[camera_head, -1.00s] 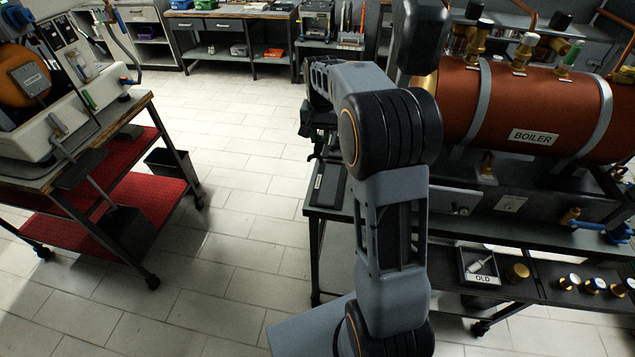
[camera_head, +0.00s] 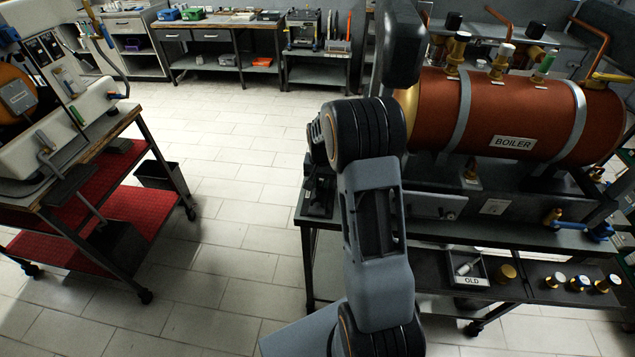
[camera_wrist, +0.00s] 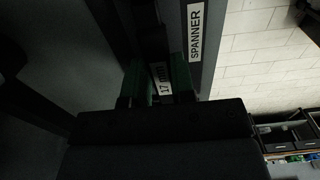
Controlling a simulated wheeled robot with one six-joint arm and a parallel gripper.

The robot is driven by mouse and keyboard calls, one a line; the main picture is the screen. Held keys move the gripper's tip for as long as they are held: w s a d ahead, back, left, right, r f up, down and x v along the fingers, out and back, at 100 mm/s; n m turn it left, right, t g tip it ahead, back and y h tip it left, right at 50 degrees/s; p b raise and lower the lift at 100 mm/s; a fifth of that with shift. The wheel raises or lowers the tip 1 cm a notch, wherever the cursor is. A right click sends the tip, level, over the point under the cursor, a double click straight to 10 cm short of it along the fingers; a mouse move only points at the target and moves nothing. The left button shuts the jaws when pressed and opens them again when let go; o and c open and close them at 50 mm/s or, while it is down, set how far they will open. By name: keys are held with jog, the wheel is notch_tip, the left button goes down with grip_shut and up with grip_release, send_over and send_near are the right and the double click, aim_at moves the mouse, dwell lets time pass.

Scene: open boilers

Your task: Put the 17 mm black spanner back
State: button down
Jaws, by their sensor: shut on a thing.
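In the wrist view my gripper (camera_wrist: 158,82) has its two greenish fingers close together, shut on a dark, narrow piece that I take as the black spanner (camera_wrist: 152,45). A small white label reading 17 mm shows between the fingers. A dark grey holder edge with a white SPANNER label (camera_wrist: 196,30) runs just right of the fingers. Whether the spanner touches the holder is too dark to tell. In the head view my gripper and the spanner are mostly hidden behind my arm, over the left end of the boiler bench (camera_head: 312,222).
The red-brown boiler (camera_head: 515,115) stands on the bench right of my arm. A tray labelled OLD (camera_head: 474,281) and several brass fittings sit on the lower shelf. A red-shelved trolley (camera_head: 150,202) stands left. Tiled floor (camera_head: 230,190) between them is clear.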

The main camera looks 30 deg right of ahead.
jog(key=shift+f, duration=0.3)
jog(key=shift+f, duration=0.1)
jog(key=shift+f, duration=0.15)
jog(key=c, duration=1)
grip_release()
jog(key=shift+o, duration=0.2)
